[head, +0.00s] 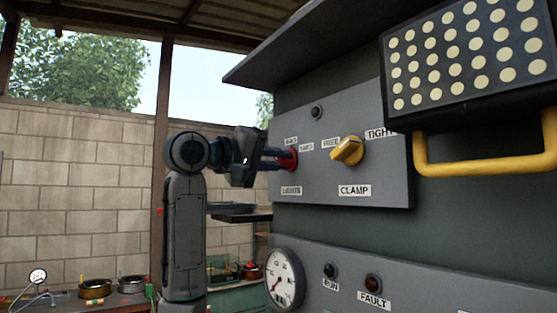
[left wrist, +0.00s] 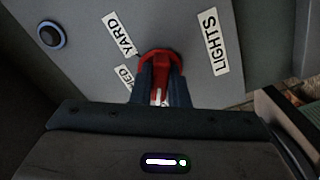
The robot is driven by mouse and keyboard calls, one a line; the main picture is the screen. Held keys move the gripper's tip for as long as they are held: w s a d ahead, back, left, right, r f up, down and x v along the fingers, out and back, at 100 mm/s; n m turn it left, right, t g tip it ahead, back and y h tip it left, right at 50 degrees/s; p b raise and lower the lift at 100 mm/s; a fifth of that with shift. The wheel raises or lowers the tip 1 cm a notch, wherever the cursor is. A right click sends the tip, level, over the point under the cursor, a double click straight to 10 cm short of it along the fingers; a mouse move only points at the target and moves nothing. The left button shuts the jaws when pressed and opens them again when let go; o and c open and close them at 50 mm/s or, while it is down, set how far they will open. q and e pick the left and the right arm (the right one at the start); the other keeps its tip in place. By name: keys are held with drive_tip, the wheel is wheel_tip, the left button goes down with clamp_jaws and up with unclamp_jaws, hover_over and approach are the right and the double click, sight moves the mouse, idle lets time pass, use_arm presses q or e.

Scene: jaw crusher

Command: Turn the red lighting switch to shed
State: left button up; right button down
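The red lighting switch (head: 291,157) is on the grey sloped panel, above a LIGHTS label (head: 291,190). In the left wrist view the switch (left wrist: 160,58) shows its round red base, with a red grip and a white mark between my fingers. My left gripper (head: 276,159) reaches it from the left. Its fingers (left wrist: 160,92) lie along both sides of the grip and look shut on it. A YARD label (left wrist: 120,36) and a partly hidden label ending in "ED" (left wrist: 128,77) sit beside the switch. The pointing direction is hard to tell. My right gripper is not in view.
A yellow CLAMP knob (head: 347,150) is close on the right of the switch. A gauge (head: 284,279) and RUN and FAULT lamps sit below.

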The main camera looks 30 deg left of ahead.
use_arm(q)
clamp_jaws()
drive_tip(key=shift+m, duration=1.1)
drive_tip(key=m+p, duration=0.1)
drive_tip(key=m, duration=0.2)
drive_tip(key=shift+m, duration=0.3)
drive_tip(key=m+p, duration=0.2)
drive_tip(key=m, duration=0.2)
drive_tip(key=shift+m, duration=1.1)
drive_tip(key=o, duration=0.7)
unclamp_jaws()
drive_tip(key=shift+o, duration=0.2)
drive_tip(key=shift+a, duration=0.1)
